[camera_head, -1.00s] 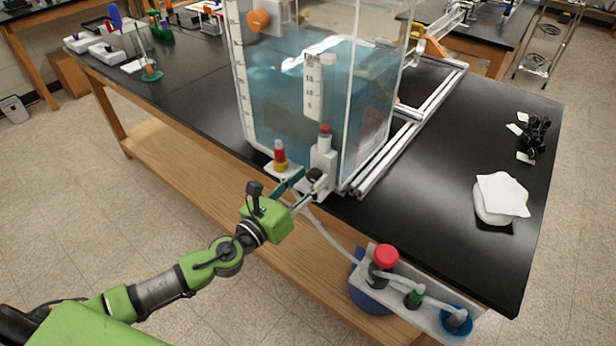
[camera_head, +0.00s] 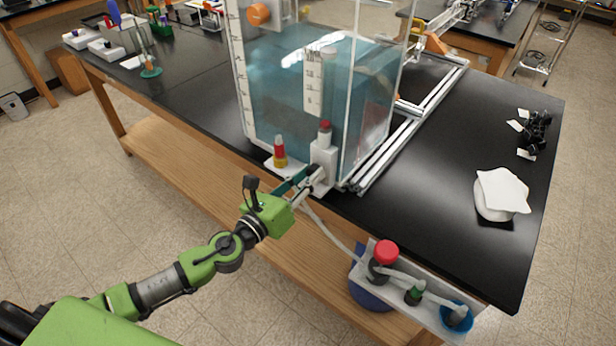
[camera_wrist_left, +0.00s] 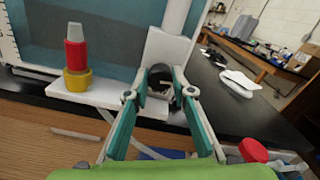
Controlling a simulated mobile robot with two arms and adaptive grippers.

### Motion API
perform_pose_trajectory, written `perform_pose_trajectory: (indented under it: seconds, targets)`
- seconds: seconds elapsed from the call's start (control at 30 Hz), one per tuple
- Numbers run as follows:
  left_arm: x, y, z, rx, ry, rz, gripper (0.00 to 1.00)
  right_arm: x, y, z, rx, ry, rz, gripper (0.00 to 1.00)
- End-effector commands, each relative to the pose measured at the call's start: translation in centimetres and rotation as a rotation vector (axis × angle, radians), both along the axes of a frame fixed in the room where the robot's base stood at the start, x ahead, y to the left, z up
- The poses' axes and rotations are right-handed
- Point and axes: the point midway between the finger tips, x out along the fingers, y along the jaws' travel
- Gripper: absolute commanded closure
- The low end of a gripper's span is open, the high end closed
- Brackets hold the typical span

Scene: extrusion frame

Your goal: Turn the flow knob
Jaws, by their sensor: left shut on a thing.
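The flow knob (camera_wrist_left: 160,76) is a small black knob on the front of a white valve block (camera_wrist_left: 166,47) at the foot of the water tank. In the left wrist view it sits between the fingertips of my left gripper (camera_wrist_left: 160,92), which is shut on it. In the head view my left gripper (camera_head: 311,180) reaches the white block (camera_head: 324,158) from the front left, and its fingers largely hide the knob. A red-topped white column rises from the block. My right gripper is in neither view.
A red and yellow fitting (camera_head: 279,152) stands close left of the block on a white ledge. The clear tank (camera_head: 290,100) holds bluish water. A hose (camera_head: 330,228) runs down to a white holder with bottles (camera_head: 385,256).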

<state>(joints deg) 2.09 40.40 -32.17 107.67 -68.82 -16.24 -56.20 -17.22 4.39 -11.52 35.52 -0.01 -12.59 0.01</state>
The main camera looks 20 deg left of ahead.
Motion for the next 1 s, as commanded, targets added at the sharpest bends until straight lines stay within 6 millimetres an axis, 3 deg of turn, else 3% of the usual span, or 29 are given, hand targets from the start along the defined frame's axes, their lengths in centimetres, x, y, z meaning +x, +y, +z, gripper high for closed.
perform_pose_trajectory:
  seconds: [0.43,1.0]
  targets:
    - [0.02,0.07,-0.06,-0.376,0.135,0.002,0.99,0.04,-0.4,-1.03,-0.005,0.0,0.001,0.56]
    - [0.09,0.18,0.0,-0.886,0.32,0.002,0.99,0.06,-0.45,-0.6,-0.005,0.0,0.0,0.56]
